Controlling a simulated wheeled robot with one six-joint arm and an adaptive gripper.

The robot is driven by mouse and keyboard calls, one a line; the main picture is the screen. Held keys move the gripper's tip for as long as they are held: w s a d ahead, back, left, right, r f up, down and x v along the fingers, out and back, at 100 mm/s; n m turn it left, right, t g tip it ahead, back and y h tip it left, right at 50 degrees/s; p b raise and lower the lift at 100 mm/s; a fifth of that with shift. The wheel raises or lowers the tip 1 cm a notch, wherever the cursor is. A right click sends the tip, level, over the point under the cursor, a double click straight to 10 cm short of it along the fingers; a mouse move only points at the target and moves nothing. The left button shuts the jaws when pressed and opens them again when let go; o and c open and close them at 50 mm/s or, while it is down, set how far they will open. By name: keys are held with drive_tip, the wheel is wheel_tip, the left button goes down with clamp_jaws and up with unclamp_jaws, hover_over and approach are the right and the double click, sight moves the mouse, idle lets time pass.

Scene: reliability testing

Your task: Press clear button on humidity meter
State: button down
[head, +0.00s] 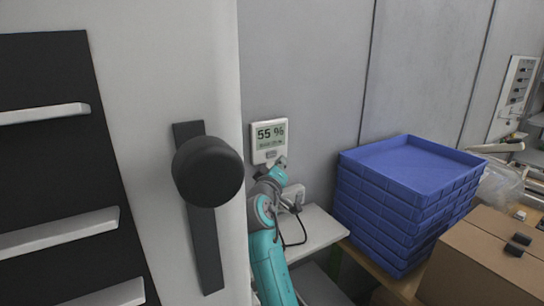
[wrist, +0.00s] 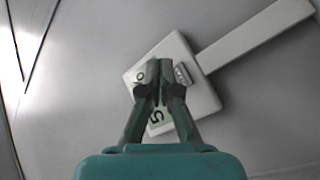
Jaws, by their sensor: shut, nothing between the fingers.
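The humidity meter (head: 269,137) is a small white box on the grey wall, and its screen reads 55 %. It also shows in the wrist view (wrist: 205,95), turned at an angle, with my fingers covering part of the screen. A small grey button (wrist: 182,74) with lettering sits on its face, just right of my fingertips. My gripper (wrist: 160,66) is shut and empty in front of the meter. In the head view my gripper (head: 275,165) is at the meter's lower edge, over the button area. I cannot tell whether the fingertips touch the meter.
A white strip (wrist: 255,40) runs along the wall from the meter. A stack of blue trays (head: 410,170) stands to the right, with a cardboard box (head: 470,265) in front. A white cabinet with a dark handle (head: 205,250) and round black knob (head: 208,170) stands at left.

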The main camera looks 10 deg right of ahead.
drive_tip(key=shift+s+d, duration=0.25)
drive_tip(key=shift+s, duration=0.5)
drive_tip(key=shift+s+d, duration=0.25)
drive_tip(key=shift+s, duration=0.45)
drive_tip(key=s+f+n+y, duration=0.15)
drive_tip(key=s+f, duration=0.35)
drive_tip(key=f, duration=0.6)
drive_tip(key=s+f+y, duration=0.3)
drive_tip(key=s+f, duration=0.2)
drive_tip(key=f, duration=0.5)
drive_tip(key=s+f+y, duration=0.3)
drive_tip(key=s+f, duration=1)
drive_tip(key=s, duration=0.4)
drive_tip(key=s+f+m+g+y, duration=0.1)
drive_tip(key=s+m+g+y, duration=0.15)
drive_tip(key=s, duration=2.65)
drive_tip(key=s+r+m+h, duration=0.1)
drive_tip(key=s+r+m, duration=0.2)
drive_tip(key=s+r, duration=0.2)
drive_tip(key=s, duration=0.3)
drive_tip(key=shift+s+t, duration=0.3)
drive_tip(key=shift+t, duration=0.05)
drive_tip(key=shift+r, duration=0.1)
